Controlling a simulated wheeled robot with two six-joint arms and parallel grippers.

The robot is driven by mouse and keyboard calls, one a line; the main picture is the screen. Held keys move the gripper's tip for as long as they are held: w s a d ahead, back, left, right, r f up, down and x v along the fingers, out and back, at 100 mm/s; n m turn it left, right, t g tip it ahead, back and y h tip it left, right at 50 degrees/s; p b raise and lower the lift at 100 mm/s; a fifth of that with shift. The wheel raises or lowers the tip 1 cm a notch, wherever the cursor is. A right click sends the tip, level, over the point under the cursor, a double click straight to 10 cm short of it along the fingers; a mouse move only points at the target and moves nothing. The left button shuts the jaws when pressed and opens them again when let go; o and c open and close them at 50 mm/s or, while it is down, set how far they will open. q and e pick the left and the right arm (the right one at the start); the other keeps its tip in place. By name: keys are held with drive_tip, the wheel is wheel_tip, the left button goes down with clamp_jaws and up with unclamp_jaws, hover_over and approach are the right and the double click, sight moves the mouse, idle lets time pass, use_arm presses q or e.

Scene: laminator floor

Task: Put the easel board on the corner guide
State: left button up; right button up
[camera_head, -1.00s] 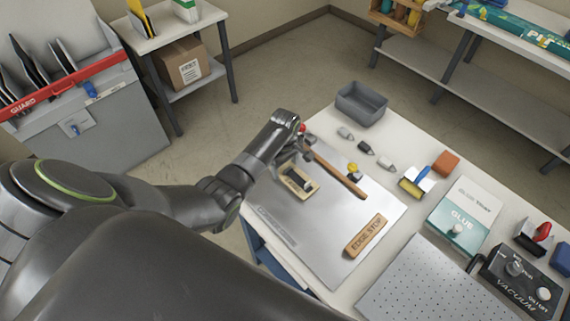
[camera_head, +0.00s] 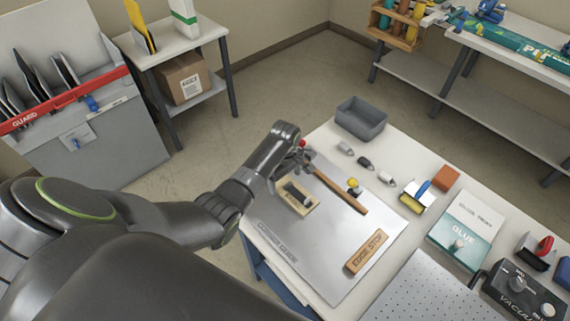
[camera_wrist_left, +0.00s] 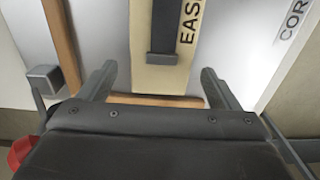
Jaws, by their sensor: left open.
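The easel board (camera_head: 307,207) is a small cream board with a dark bar-shaped handle, lying on the metal plate. In the left wrist view the board (camera_wrist_left: 147,70) shows large, with part of its lettering. The corner guide (camera_head: 278,243) is a lettered strip along the plate's near-left edge; its first letters (camera_wrist_left: 293,18) show at the upper right of the wrist view. My left gripper (camera_head: 300,162) is open and empty beside the board's far end. In the wrist view its fingertips (camera_wrist_left: 157,75) stand either side of the board's near end. My right gripper is out of view.
A wooden bar (camera_head: 340,188) lies beside the board, and an edge stop block (camera_head: 366,251) sits to the right on the plate. A grey bin (camera_head: 361,118) and several small weights stand beyond. The plate between board and edge stop is clear.

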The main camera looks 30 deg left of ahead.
sight(285, 184)
use_arm(q)
wheel_tip(285, 184, up, 11)
drive_tip(key=b, duration=0.1)
drive_tip(key=shift+f, duration=0.15)
idle(0.5)
